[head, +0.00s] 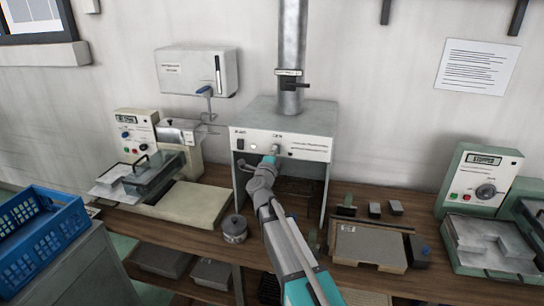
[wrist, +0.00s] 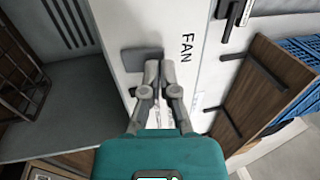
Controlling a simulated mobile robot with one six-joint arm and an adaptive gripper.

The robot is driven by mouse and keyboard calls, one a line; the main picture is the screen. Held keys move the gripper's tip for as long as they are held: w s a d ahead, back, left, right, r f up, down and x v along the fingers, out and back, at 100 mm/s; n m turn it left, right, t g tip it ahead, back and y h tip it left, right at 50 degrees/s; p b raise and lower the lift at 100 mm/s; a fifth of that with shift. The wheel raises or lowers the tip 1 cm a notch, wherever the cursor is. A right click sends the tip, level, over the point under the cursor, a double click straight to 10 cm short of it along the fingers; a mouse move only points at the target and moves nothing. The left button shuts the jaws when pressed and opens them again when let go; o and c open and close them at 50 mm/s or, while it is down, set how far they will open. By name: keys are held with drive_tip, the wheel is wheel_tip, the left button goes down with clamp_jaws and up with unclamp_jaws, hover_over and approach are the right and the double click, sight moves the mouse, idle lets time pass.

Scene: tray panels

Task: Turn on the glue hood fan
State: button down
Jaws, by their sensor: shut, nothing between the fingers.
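The glue hood (head: 300,118) is a grey box on the bench with a pale front panel and a duct rising from its top. In the wrist view its white panel (wrist: 118,22) carries the black word FAN (wrist: 187,48). A grey rectangular switch plate (wrist: 138,57) lies beside that word, partly covered by my fingers. My gripper (wrist: 160,66) is shut and empty, its fingertips over the plate's edge. I cannot tell whether they touch it. In the head view my gripper (head: 271,158) is at the panel's middle, just below a small grey switch (head: 276,149). The switch position is unclear.
A small round tin (head: 234,229) and several blocks sit on the bench (head: 195,245). A blue crate (head: 45,238) is at the far left.

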drive_tip(key=shift+w+d+r, duration=0.1)
drive_tip(key=shift+w, duration=0.15)
drive_tip(key=shift+w+d+r, duration=0.1)
drive_tip(key=shift+w, duration=0.15)
idle(0.3)
drive_tip(key=shift+s, duration=0.1)
drive_tip(key=shift+s+r+p, duration=0.15)
drive_tip(key=shift+s+p, duration=0.2)
drive_tip(key=shift+s, duration=0.15)
drive_tip(key=s+a+r+p, duration=0.1)
drive_tip(key=s+a, duration=0.1)
drive_tip(key=s, duration=0.4)
drive_tip(key=s+a+r+p, duration=0.1)
drive_tip(key=s+a, duration=0.1)
drive_tip(key=s, duration=0.4)
drive_tip(key=shift+r+p, duration=0.3)
